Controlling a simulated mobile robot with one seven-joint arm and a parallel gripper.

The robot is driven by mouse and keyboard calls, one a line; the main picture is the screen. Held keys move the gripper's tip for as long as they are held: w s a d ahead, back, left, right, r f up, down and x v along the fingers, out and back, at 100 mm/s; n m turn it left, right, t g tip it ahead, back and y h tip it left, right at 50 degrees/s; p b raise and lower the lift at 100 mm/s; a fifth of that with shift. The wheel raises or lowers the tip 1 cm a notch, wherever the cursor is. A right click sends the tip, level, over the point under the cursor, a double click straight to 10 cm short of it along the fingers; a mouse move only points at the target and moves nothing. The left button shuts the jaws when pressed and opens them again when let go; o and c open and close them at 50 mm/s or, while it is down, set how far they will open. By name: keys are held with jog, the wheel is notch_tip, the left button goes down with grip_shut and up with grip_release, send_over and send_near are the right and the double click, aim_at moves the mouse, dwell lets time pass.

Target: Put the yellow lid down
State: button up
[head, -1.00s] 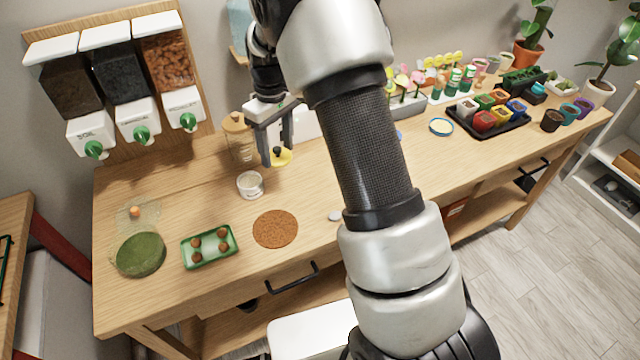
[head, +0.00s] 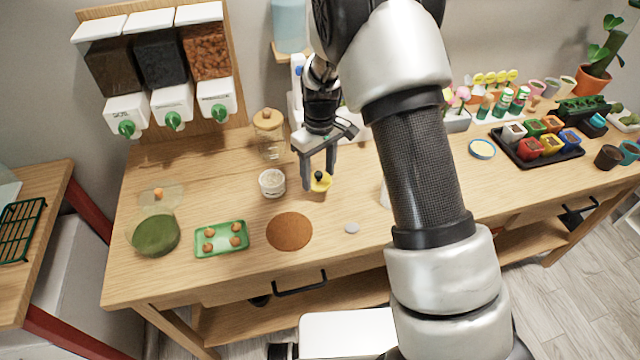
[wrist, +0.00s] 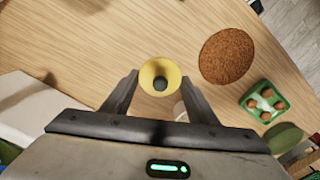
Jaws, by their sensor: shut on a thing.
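The yellow lid (head: 322,184) is a small round cap with a black knob. My gripper (head: 319,186) is shut on it, with one finger on each side, over the wooden table (head: 350,265). In the wrist view the lid (wrist: 148,71) shows between the two fingertips of my gripper (wrist: 160,78), knob toward the camera. I cannot tell whether its underside touches the table. A small open white jar (head: 272,184) stands just left of it.
A brown round mat (head: 289,232) and a small grey disc (head: 352,228) lie in front. A green tray with brown balls (head: 221,239) and a green round pad (head: 156,236) are at left. A cork-topped glass jar (head: 269,135) stands behind. Bare wood surrounds the lid's right.

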aim_at(319, 182)
jog(key=shift+f, duration=2.1)
jog(key=shift+f, duration=0.1)
jog(key=o, duration=1)
